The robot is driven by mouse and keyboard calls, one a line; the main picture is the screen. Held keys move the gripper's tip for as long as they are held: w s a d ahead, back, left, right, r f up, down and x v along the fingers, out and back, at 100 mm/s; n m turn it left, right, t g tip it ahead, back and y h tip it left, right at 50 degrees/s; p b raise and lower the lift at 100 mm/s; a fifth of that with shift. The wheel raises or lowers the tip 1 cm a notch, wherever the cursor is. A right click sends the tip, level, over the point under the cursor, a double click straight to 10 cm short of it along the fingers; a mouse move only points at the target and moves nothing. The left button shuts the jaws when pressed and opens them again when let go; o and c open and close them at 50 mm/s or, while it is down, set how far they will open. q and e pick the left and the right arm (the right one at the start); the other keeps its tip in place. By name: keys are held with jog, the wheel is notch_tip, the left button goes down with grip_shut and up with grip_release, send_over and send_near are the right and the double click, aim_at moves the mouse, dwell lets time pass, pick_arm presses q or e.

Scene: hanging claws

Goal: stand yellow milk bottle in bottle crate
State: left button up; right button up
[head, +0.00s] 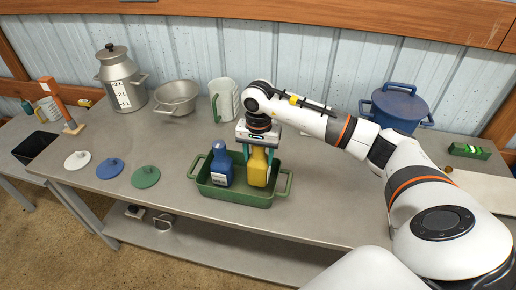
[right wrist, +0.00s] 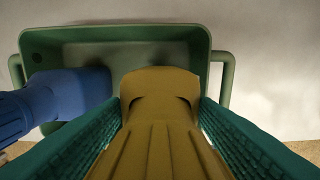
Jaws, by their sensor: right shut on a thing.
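The yellow milk bottle (head: 259,168) is upright at the green bottle crate (head: 240,200), in its right half as the head view shows it. My right gripper (head: 258,150) is shut on the bottle from above, a teal finger on either side. In the right wrist view the yellow bottle (right wrist: 160,120) fills the middle between the two fingers, with the crate (right wrist: 110,35) beyond it. I cannot tell whether the bottle's base touches the crate floor. A blue bottle (head: 221,165) stands in the crate's left half; it also shows in the right wrist view (right wrist: 70,95). My left gripper is not in view.
White, blue and green lids (head: 146,177) lie left of the crate. A metal milk can (head: 121,80), a metal colander (head: 176,97) and a pale green jug (head: 223,98) stand behind. A blue pot (head: 396,105) stands at the back right. The table's front edge is close to the crate.

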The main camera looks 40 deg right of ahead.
aim_at(258, 163)
notch_tip(258, 163, down, 3)
jog(key=shift+r, duration=0.1)
jog(key=shift+f, duration=0.35)
jog(key=shift+f, duration=0.1)
jog(key=o, duration=1.1)
jog(key=shift+r+p, duration=0.25)
jog(key=shift+p, duration=0.05)
notch_tip(258, 163, up, 12)
jog(key=shift+f+b, duration=0.1)
jog(key=shift+b, duration=0.85)
